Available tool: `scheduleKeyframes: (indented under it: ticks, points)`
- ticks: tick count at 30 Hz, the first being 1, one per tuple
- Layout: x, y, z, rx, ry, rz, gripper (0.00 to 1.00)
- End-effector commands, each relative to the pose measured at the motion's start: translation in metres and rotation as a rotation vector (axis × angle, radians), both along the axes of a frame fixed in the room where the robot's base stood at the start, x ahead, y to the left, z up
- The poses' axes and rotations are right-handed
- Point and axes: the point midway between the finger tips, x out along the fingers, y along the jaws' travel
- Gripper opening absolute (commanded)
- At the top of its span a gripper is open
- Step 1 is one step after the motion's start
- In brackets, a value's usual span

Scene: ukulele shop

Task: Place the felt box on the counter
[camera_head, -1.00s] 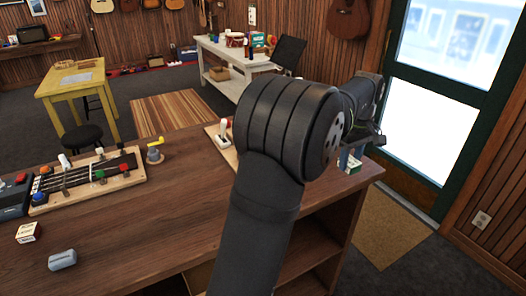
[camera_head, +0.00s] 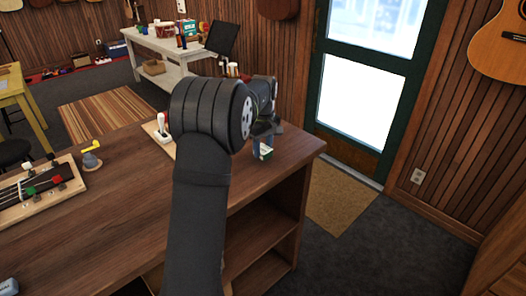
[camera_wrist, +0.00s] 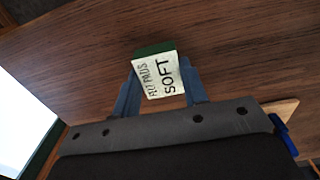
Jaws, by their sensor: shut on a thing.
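The felt box (camera_head: 265,152) is small, green and white, near the right end of the brown wooden counter (camera_head: 120,210). In the wrist view the felt box (camera_wrist: 160,77) shows a white label reading "SOFT" and a green side. My gripper (camera_wrist: 159,72) is shut on it, with one blue finger on each side. In the head view my gripper (camera_head: 258,147) is partly hidden behind my own arm. The wood top (camera_wrist: 235,50) lies behind the box in the wrist view; I cannot tell whether the box touches it.
A board with a white-handled tool (camera_head: 161,132) stands left of my arm on the counter. A yellow-topped grey item (camera_head: 91,157) and a guitar-neck jig (camera_head: 40,185) are farther left. The front middle of the counter is clear. Open shelves (camera_head: 260,225) lie below its right end.

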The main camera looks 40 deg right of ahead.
Motion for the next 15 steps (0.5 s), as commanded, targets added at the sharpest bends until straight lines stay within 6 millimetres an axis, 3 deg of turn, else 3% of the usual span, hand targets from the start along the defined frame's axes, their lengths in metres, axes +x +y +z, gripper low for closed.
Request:
scheduleKeyframes:
  ticks: [3,14,15]
  points:
    - [0.000,0.000,-0.016,0.001,0.001,0.000,0.19]
    - [0.000,0.000,-0.021,0.000,0.000,0.000,0.19]
    - [0.000,0.000,-0.021,0.000,0.000,0.000,0.42]
